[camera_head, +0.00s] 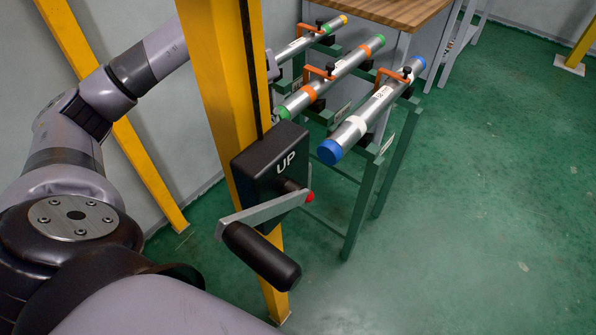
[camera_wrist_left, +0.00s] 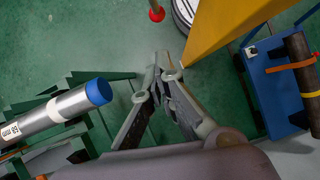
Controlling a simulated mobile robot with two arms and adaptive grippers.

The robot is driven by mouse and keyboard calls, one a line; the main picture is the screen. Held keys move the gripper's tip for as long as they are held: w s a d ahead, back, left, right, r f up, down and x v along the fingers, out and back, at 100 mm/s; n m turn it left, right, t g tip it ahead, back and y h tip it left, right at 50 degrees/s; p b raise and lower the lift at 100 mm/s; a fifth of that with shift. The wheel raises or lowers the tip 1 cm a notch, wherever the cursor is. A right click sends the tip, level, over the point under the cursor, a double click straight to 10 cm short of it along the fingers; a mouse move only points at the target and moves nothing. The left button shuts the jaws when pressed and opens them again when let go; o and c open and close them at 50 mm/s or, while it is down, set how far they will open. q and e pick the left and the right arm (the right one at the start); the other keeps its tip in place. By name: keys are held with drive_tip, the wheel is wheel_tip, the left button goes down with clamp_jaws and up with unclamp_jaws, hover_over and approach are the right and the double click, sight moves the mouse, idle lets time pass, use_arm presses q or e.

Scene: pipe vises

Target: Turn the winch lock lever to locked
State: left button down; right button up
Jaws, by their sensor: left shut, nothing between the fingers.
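The winch is a black box (camera_head: 270,160) marked "UP" on a yellow post (camera_head: 215,70) in the head view. A grey crank arm (camera_head: 262,210) with a black handle (camera_head: 262,256) sits on its front. A red knob (camera_head: 310,197) shows at the box's lower right; I cannot tell whether it is the lock lever's tip. My left arm passes behind the post, which hides most of the gripper there. In the left wrist view my left gripper (camera_wrist_left: 162,65) is shut and empty, beside the yellow post (camera_wrist_left: 222,25). My right gripper is out of view.
Several capped pipes, including a blue-capped one (camera_head: 370,112), lie clamped on green stands (camera_head: 365,195) right of the post. A wooden-topped table (camera_head: 390,10) stands behind. In the wrist view a blue stand (camera_wrist_left: 275,95) holds a brown pipe. The green floor (camera_head: 480,200) is clear at right.

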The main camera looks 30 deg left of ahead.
use_arm(q)
drive_tip(key=d+r+p+x, duration=0.1)
drive_tip(key=x, duration=0.9)
drive_tip(key=shift+s+d+p, duration=0.25)
drive_tip(key=shift+d+p, duration=0.1)
drive_tip(key=shift+p, duration=0.05)
drive_tip(key=shift+f, duration=0.15)
